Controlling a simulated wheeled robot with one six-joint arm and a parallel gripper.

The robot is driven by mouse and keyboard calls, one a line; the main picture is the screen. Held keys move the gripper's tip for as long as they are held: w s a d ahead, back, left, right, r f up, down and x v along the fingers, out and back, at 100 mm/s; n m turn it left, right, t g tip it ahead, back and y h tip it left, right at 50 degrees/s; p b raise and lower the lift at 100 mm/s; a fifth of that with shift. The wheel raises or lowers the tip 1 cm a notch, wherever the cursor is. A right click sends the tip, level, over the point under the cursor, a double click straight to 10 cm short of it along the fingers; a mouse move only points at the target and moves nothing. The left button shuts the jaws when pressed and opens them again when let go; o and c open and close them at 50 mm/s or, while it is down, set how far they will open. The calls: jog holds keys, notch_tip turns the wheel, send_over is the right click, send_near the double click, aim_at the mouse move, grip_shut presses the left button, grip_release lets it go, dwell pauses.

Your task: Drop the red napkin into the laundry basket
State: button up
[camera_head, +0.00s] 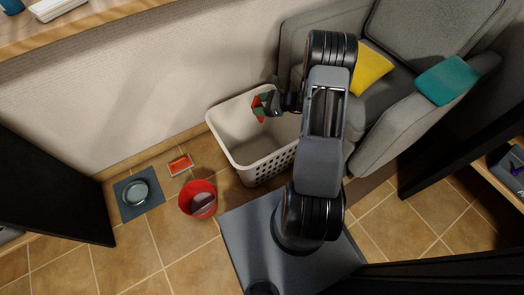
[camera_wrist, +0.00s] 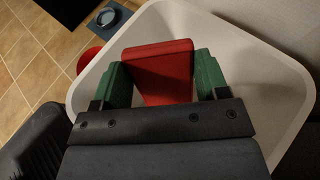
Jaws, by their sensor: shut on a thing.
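The red napkin (camera_wrist: 158,72) is a flat red piece between the green fingertips of my gripper (camera_wrist: 165,82) in the wrist view. My gripper is shut on it. In the head view my gripper (camera_head: 265,103) holds the napkin (camera_head: 257,107) over the open top of the white laundry basket (camera_head: 245,158). The basket's rim (camera_wrist: 146,18) surrounds the napkin in the wrist view. The part of the basket's inside that shows looks empty; my arm and gripper hide the rest.
A red bucket (camera_head: 198,200) with something inside stands left of the basket. A small red tray (camera_head: 180,164) and a bowl (camera_head: 134,192) on a dark mat (camera_head: 124,211) lie on the tiles. A grey armchair (camera_head: 377,125) with yellow (camera_head: 371,70) and teal (camera_head: 446,80) cushions stands right.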

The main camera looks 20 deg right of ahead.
jog(key=shift+d+f+b, duration=0.3)
jog(key=shift+f+b, duration=0.1)
jog(key=shift+f, duration=0.3)
jog(key=shift+d+f+b, duration=0.25)
jog(key=shift+f+b, duration=0.15)
jog(key=shift+f, duration=0.25)
notch_tip(320, 180, down, 6)
jog(key=b, duration=0.4)
jog(key=shift+r, duration=0.25)
jog(key=o, duration=1)
jog(key=shift+s+r, duration=0.1)
jog(key=p+v, duration=0.4)
jog(key=v, duration=0.9)
jog(key=shift+d+p, duration=0.3)
jog(key=shift+d, duration=0.05)
jog(key=shift+s+r, duration=0.1)
jog(key=shift+r, duration=0.05)
